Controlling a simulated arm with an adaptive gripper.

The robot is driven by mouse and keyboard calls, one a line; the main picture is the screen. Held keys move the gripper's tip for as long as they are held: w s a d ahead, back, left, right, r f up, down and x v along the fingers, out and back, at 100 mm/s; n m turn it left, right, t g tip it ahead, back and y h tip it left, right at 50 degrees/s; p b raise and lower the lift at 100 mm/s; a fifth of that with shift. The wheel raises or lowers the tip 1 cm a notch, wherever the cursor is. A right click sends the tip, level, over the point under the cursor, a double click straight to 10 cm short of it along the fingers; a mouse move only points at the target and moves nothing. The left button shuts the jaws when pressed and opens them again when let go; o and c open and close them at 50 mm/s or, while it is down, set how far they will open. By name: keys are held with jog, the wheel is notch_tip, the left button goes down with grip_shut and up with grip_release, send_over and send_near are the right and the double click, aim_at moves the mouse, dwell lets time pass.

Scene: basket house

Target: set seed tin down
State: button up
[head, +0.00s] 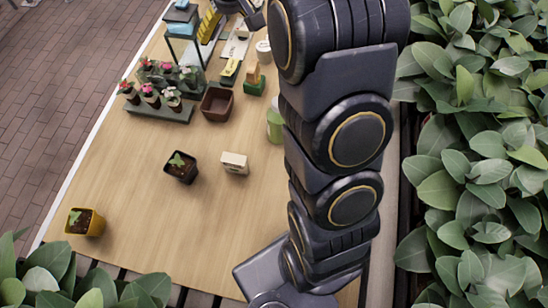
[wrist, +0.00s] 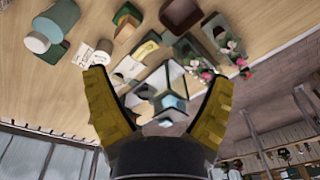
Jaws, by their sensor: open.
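My gripper (wrist: 157,76) is open in the wrist view, its two yellow fingers wide apart with nothing held between them. Beyond the fingers stands a dark-framed, glass-sided case (wrist: 172,78). A small pale blue item (wrist: 172,102) shows at its top, apart from both fingers; it may be the seed tin, but I cannot tell for certain. In the head view the case (head: 183,29) stands at the back left of the table, with a small bluish item (head: 181,5) on top. Part of my gripper (head: 230,6) shows at the top edge, right of the case.
The wooden table (head: 130,195) also holds a planter rack (head: 160,111), a brown square pot (head: 217,104), a dark seedling pot (head: 181,168), a cream box (head: 234,162), a yellow pot (head: 85,222) and a green cup (head: 275,126). The front middle is clear.

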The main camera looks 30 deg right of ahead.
jog(key=s+a+r+g, duration=0.1)
jog(key=s+a, duration=0.2)
jog(key=s, duration=0.7)
jog(key=s+a+r+g, duration=0.1)
jog(key=s+a+r, duration=0.1)
jog(key=s, duration=0.8)
jog(key=s+a+r+n+g, duration=0.1)
jog(key=s+a, duration=0.3)
jog(key=s, duration=0.7)
jog(key=shift+a+r+h, duration=0.15)
jog(key=shift+r+h, duration=0.15)
jog(key=shift+r, duration=0.4)
